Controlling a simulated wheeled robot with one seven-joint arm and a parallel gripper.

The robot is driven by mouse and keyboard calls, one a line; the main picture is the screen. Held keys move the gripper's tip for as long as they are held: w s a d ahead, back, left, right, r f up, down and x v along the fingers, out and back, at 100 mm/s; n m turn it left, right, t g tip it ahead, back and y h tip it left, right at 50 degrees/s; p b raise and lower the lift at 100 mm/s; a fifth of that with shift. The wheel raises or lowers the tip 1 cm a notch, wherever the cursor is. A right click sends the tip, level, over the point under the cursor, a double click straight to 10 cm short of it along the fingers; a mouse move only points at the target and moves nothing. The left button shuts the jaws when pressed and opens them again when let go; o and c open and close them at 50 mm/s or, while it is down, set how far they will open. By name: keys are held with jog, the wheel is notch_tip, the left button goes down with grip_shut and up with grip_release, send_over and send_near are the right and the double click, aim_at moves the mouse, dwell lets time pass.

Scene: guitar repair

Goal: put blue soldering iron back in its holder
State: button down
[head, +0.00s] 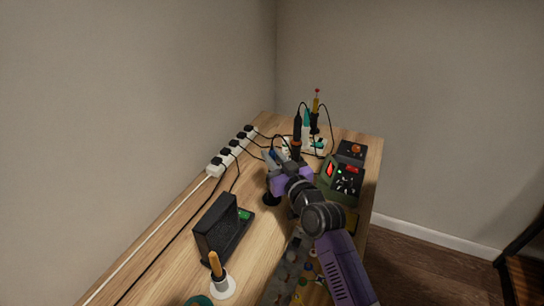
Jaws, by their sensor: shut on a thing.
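My gripper (283,160), on the purple-and-black wrist, is over the middle of the bench. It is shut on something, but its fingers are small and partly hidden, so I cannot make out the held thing. A slim blue-green tool (307,116), perhaps the blue soldering iron, stands upright just beyond the gripper; its lower part is hidden. A black upright handle with an orange band (297,130) is in front of it, close to the gripper. A pale stand with a blue-green patch (319,144) is just behind and right; it may be the holder.
A yellow-and-red tool (316,103) stands behind. Station boxes (347,180) are at the right edge. A white power strip (232,152) with cables runs along the wall. A black box (221,229) and an orange-handled tool (215,263) are nearer. Bare wood (190,260) shows at left.

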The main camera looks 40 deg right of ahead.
jog(key=c, duration=1.2)
grip_release()
jog(key=shift+c, duration=0.2)
jog(key=shift+o, duration=0.4)
jog(key=o, duration=0.6)
jog(key=shift+c, duration=0.2)
jog(key=shift+r, duration=0.1)
jog(key=shift+r+p, duration=4.5)
jog(key=shift+r, duration=0.95)
